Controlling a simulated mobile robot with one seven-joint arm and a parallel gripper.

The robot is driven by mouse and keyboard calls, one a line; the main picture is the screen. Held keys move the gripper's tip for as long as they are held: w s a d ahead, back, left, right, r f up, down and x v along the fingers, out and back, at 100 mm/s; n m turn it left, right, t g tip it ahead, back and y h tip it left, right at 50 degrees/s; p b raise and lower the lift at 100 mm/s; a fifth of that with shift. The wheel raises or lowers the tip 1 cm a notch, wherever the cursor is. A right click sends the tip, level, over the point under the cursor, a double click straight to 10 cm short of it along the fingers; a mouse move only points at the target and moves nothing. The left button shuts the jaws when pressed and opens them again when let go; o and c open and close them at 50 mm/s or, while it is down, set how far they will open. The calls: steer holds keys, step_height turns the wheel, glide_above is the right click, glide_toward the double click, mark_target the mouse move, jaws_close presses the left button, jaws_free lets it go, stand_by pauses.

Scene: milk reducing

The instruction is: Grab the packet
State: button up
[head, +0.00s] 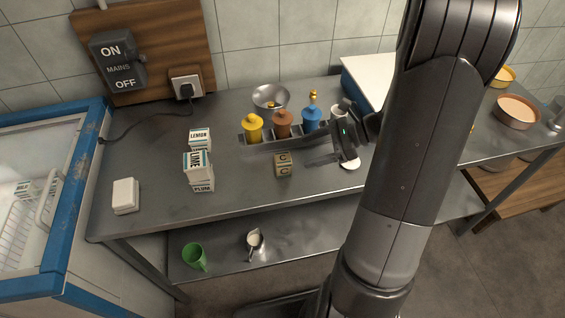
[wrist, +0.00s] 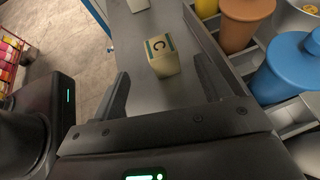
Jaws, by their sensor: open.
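A small tan packet marked "C" with dark green edging (head: 283,164) stands on the grey metal counter, near its front middle. In the wrist view the packet (wrist: 162,56) sits ahead of my gripper, between the lines of the two fingers, with clear counter around it. My gripper (head: 335,148) is low over the counter to the right of the packet in the head view, pointing left toward it. In the wrist view my gripper (wrist: 161,70) is open and empty, its fingers spread wider than the packet. I cannot tell whether the fingertips reach its sides.
A rack with yellow (head: 253,128), brown (head: 282,124) and blue (head: 312,118) bottles stands close behind the packet. Stacked white cartons (head: 198,166) and a white block (head: 125,195) are to the left. The counter's front edge is near.

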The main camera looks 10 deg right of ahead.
mark_target(285, 158)
steer(key=x, duration=1)
steer(key=shift+w+a, duration=0.1)
steer(key=shift+a, duration=0.2)
steer(key=c, duration=1.2)
